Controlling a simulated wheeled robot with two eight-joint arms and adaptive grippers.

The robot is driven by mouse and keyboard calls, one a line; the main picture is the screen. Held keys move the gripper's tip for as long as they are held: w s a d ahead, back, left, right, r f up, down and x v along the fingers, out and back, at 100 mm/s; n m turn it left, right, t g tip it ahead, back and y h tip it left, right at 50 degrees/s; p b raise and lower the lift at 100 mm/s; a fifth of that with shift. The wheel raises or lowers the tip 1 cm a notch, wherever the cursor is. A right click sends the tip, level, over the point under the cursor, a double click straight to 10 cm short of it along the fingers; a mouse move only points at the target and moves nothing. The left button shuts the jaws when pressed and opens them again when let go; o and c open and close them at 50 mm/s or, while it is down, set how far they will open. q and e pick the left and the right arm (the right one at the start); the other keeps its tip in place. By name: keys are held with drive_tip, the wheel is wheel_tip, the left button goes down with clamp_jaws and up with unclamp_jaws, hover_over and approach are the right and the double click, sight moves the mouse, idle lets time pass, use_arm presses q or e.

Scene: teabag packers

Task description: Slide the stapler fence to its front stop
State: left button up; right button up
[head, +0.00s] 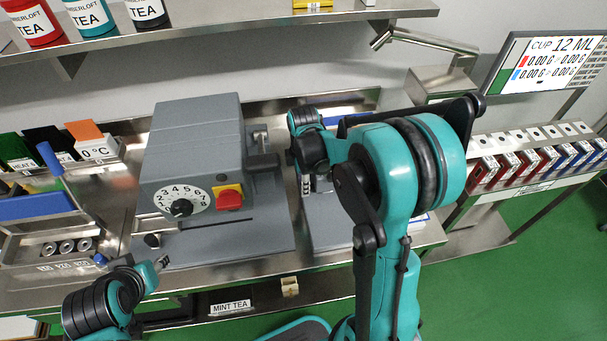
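A grey machine (200,150) with a numbered dial and a red-and-yellow switch stands on the steel bench. A second grey device (322,212) is to its right, mostly hidden behind my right arm. I cannot tell for certain which is the stapler, and I cannot make out its fence or front stop. My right gripper (309,152) is over the second device, beside the grey machine's right side; its fingertips are not clear. My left gripper (143,270) is low at the bench's front edge, in front of the grey machine's base. I see nothing clearly held in either.
Tea tins (88,14) stand on the upper shelf. A blue block (38,205) and metal rollers (66,247) are at left. A rack of red and blue boxes (535,160) and a display screen (552,62) are at right. Green floor (500,270) is clear at lower right.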

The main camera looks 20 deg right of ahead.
wheel_tip(320, 180, up, 11)
drive_tip(key=shift+r, duration=0.2)
drive_tip(key=shift+s+f, duration=0.1)
drive_tip(key=shift+s, duration=0.1)
idle(0.4)
